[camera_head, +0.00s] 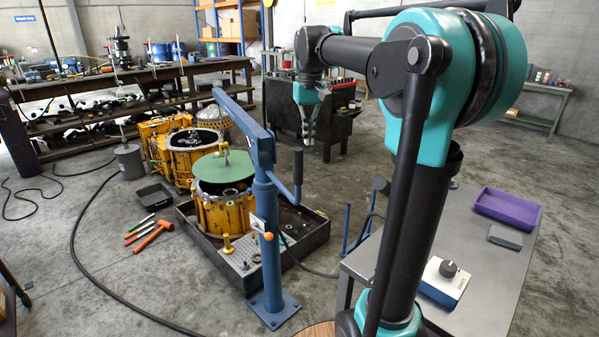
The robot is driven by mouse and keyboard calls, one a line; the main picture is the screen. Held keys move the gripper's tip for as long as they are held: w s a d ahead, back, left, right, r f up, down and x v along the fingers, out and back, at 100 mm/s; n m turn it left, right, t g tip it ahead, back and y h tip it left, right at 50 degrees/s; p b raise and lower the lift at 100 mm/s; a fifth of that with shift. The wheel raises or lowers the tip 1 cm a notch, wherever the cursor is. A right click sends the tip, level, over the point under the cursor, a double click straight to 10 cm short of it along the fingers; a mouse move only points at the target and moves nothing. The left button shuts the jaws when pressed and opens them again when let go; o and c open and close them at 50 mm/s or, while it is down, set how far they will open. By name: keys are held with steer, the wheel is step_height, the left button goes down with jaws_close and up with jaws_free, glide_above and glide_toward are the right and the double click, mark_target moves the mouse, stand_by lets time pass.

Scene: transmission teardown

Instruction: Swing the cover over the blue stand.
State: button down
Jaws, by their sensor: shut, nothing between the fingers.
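The cover, a green round plate (223,167), sits level at the top of a yellow housing (226,211), with a dark gap under its near edge. A small fitting stands at its middle, below the blue crane boom (240,117); I cannot tell what links them. The blue crane post (266,240) stands right of the housing, with a black-gripped handle (297,168). Thin blue uprights (347,230), perhaps the blue stand, show behind the grey bench, partly hidden. My gripper (308,143) points down, shut and empty, beyond the handle and apart from it.
A dark tray (300,245) surrounds the housing. More yellow casings (190,150) stand behind left. Orange-handled tools (150,238) and a black bin (154,196) lie on the floor left. A grey bench (470,255) with a purple tray (507,207) stands right. A dark cabinet (340,125) stands behind my gripper.

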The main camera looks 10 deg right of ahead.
stand_by(0.3)
step_height(320, 180, down, 7)
stand_by(0.9)
steer(key=shift+a, duration=0.1)
